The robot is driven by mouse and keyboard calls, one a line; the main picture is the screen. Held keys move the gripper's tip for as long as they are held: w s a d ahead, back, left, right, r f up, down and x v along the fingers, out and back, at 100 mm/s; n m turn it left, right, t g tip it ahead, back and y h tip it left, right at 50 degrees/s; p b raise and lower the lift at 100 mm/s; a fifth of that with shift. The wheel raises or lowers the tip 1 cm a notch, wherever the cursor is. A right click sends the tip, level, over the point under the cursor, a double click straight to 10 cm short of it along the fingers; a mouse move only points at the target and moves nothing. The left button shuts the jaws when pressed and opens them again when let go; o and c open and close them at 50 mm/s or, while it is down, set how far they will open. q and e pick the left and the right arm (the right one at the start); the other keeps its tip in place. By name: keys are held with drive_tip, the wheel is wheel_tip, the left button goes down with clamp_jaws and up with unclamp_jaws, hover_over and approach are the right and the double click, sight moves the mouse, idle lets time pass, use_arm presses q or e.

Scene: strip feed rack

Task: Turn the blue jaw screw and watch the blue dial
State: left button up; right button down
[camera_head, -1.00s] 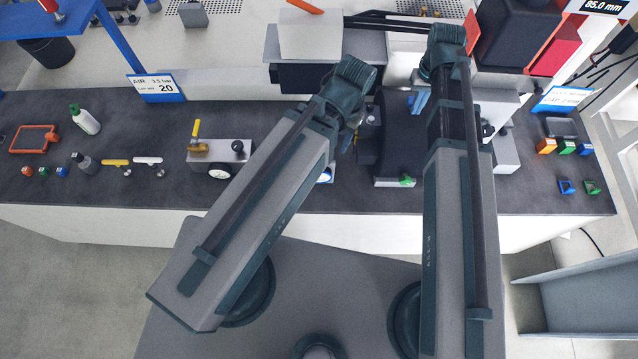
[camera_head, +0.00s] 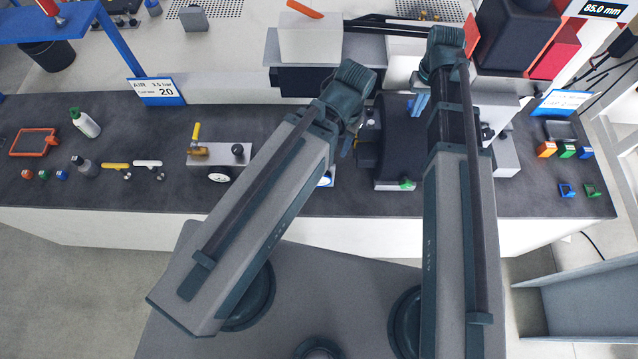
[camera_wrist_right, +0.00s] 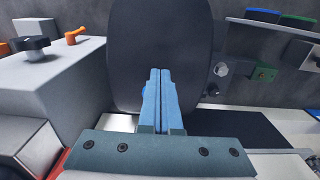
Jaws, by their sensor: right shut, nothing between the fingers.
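My right gripper (camera_head: 419,103) has its narrow blue fingers pressed together in front of a large dark rounded body (camera_head: 402,145). In the right wrist view the shut fingers (camera_wrist_right: 160,78) point at the same dark body (camera_wrist_right: 125,45), with nothing seen between them. A small blue bit (camera_wrist_right: 144,90) shows just left of the fingers; I cannot tell if it is the jaw screw. A white and blue piece (camera_head: 326,181) peeks out beside my left arm; I cannot tell if it is the blue dial. My left gripper is mostly hidden behind its arm.
A valve with a yellow handle (camera_head: 196,132) and a gauge (camera_head: 219,174) stand left of my arms. Coloured blocks (camera_head: 566,152) sit at the right. The black bench top (camera_head: 290,112) has bare patches.

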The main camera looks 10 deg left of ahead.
drive_tip(key=shift+w+d, duration=0.15)
idle(0.3)
drive_tip(key=shift+s, duration=0.45)
wheel_tip(320, 180, up, 6)
drive_tip(key=p, duration=0.6)
